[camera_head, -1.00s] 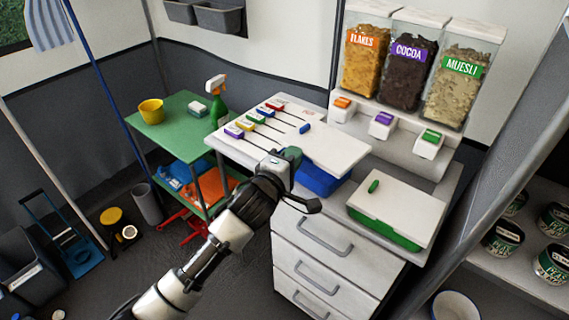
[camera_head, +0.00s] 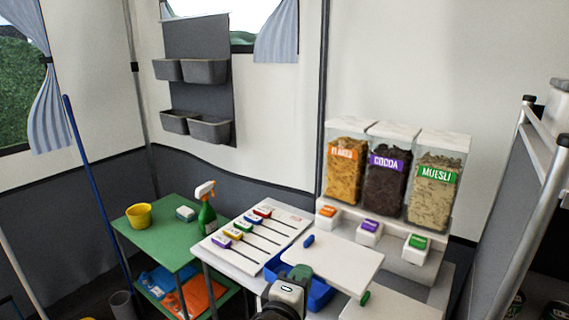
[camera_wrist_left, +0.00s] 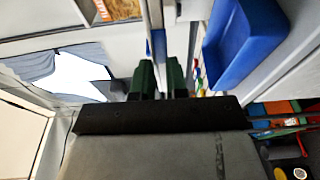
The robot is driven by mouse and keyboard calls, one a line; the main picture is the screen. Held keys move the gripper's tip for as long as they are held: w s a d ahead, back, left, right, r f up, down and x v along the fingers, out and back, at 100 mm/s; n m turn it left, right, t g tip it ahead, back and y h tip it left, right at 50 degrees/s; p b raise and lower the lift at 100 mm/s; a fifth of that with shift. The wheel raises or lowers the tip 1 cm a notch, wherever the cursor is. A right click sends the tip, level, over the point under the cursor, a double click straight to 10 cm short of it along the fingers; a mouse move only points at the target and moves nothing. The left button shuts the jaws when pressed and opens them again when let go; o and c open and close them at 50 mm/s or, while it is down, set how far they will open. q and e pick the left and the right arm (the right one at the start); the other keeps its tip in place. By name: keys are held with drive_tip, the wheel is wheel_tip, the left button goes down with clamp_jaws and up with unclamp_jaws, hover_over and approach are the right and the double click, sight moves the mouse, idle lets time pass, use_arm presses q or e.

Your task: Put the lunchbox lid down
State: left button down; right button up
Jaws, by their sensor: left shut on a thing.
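The lunchbox lid (camera_head: 345,262) is a flat white panel with a small blue handle (camera_head: 309,240). My left gripper (camera_head: 300,272) is shut on the lid's near left edge. The lid looks roughly level above the blue lunchbox (camera_head: 317,295), whose left and front parts show. Whether the lid touches the box is unclear. In the left wrist view, the green fingertips (camera_wrist_left: 158,78) pinch the lid, seen nearly edge-on, and the open blue box (camera_wrist_left: 240,40) is at upper right. My right gripper is out of view.
A white board with coloured sliders (camera_head: 258,238) lies left of the box. Dispensers (camera_head: 388,180) stand behind the lid. A second white lid with a green handle (camera_head: 365,298) is at front right. The green cart (camera_head: 160,240) stands at left.

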use_arm(q)
drive_tip(key=s+a+n+y+p, duration=0.2)
drive_tip(key=s+a+y+p, duration=0.1)
drive_tip(key=s+a, duration=0.5)
drive_tip(key=s+a+f+n+t+y+p, duration=0.1)
drive_tip(key=s+a+n+y+p, duration=0.1)
drive_tip(key=s+a, duration=0.6)
drive_tip(key=a+y+p, duration=0.1)
drive_tip(key=a+y, duration=0.1)
drive_tip(key=a, duration=0.5)
drive_tip(key=shift+s+f+n+t, duration=0.15)
drive_tip(key=shift+s+n+t, duration=0.15)
drive_tip(key=shift+s+n, duration=0.1)
drive_tip(key=shift+d, duration=0.1)
